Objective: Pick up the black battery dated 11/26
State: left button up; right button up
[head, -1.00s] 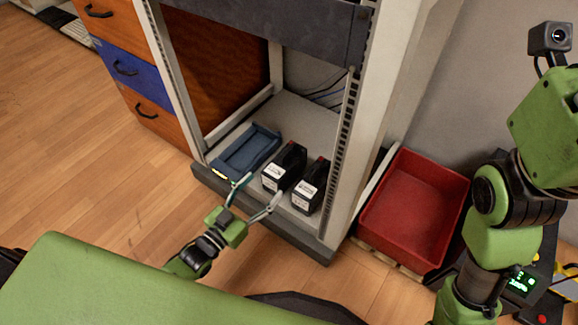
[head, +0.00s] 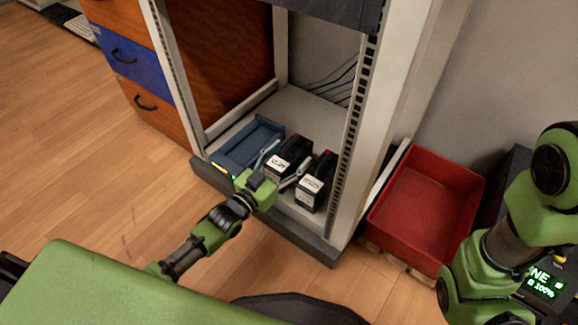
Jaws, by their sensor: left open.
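Two black batteries with white front labels stand side by side on the floor of the rack: a left battery (head: 290,154) and a right battery (head: 318,180). The label print is too small to read, so I cannot tell which is dated 11/26. My left gripper (head: 281,163) is open at the left battery's front. One finger is by its left side, the other reaches toward the gap between the batteries. I cannot tell whether the fingers touch it. My right arm shows at the right, but its gripper is out of view.
A blue-grey tray (head: 222,160) lies left of the batteries and looks empty. The rack's right post (head: 356,130) rises close to the right battery. An empty red bin (head: 425,215) stands right of the rack. Drawers (head: 140,60) are at the left.

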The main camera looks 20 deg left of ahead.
pick_arm(q)
jog(key=c, duration=1.6)
jog(key=shift+w+r, duration=0.1)
jog(key=shift+r, duration=0.2)
grip_shut()
